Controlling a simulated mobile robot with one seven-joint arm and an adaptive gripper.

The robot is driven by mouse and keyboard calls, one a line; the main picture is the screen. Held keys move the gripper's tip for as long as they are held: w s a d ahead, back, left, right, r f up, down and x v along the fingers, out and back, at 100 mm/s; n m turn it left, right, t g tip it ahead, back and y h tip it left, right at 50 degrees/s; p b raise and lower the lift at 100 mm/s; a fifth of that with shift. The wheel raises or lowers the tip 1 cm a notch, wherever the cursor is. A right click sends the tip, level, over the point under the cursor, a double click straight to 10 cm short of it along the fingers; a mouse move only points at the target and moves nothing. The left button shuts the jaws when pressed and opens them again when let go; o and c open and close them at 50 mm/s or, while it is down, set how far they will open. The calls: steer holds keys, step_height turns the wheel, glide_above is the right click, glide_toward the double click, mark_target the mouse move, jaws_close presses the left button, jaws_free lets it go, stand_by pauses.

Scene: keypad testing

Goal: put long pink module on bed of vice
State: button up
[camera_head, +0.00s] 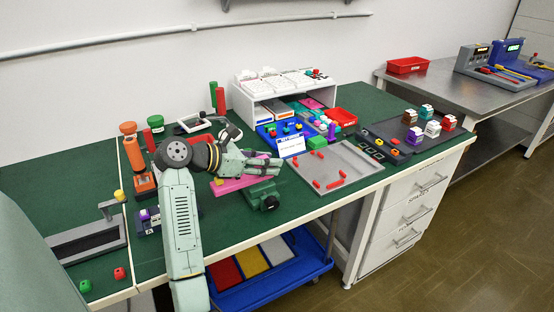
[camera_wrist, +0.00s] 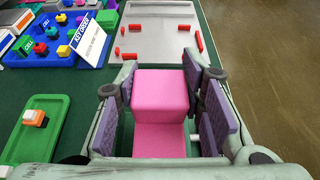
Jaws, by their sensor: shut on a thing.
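The long pink module (camera_head: 232,185) lies under and along my gripper (camera_head: 277,168) in the head view. In the wrist view its stepped pink body (camera_wrist: 160,93) sits between the purple finger pads of my gripper (camera_wrist: 165,85), which is shut on it. The green vice (camera_head: 263,196) stands near the front edge of the bench, just below my gripper in the head view. My gripper and the module partly cover the area behind the vice. I cannot tell whether the module touches the vice bed.
A grey tray (camera_head: 357,160) with several small red pieces lies to the right. A blue keypad tray (camera_wrist: 48,45) and a green tray (camera_wrist: 18,140) with an orange-and-white key are left in the wrist view. A white shelf (camera_head: 243,97) stands behind.

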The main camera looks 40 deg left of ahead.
steer(key=shift+w+f+p, duration=0.65)
steer(key=shift+w+f, duration=0.35)
steer(key=shift+w, duration=0.25)
steer(key=shift+w+f+p, duration=0.6)
steer(key=shift+w+f, duration=0.35)
steer(key=shift+w, duration=0.25)
steer(key=shift+f, duration=0.1)
steer(key=o, duration=1.2)
